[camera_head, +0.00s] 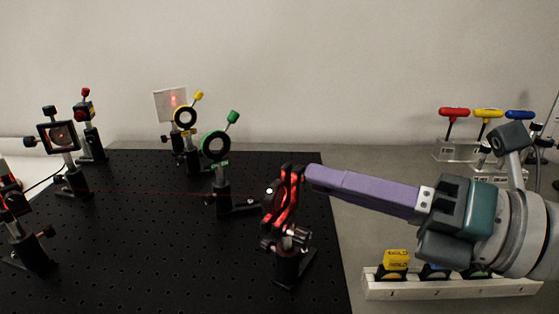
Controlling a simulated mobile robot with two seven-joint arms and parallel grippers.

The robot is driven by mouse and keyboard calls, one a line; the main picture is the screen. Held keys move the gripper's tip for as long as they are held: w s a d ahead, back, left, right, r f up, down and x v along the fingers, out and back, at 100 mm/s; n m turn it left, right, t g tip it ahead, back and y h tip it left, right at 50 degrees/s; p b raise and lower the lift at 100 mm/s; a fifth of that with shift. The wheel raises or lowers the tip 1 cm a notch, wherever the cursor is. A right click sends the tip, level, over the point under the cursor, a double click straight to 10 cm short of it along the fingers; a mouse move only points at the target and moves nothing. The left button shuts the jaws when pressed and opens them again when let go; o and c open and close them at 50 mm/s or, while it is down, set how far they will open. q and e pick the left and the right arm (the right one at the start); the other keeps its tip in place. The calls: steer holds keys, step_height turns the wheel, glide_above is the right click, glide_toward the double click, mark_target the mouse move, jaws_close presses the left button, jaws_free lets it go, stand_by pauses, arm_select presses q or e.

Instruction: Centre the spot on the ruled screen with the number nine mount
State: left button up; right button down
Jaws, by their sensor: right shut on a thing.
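The pale ruled screen (163,105) stands at the back of the black breadboard, with a reddish spot (174,99) right of its middle. Its rulings are too small to read. A red and black mount (286,205) stands upright near the board's right edge. My right gripper (309,173), with purple fingers, comes in from the right and is shut at this mount's upper right side. The held part, likely an adjuster knob, is hidden by the fingers. I cannot read a number nine on any mount. My left gripper is not in view.
A green-ringed mount (215,145) and a yellow-ringed mount (184,117) stand between the red mount and screen. Other mounts (59,137) stand at left. A faint red beam crosses the breadboard (130,235). Coloured drivers (454,112) and a white numbered rack (450,291) are at right.

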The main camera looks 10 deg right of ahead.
stand_by(0.4)
steer(key=c, duration=0.8)
jaws_free()
steer(key=shift+o, duration=0.2)
steer(key=b+v, duration=0.2)
steer(key=v, duration=0.8)
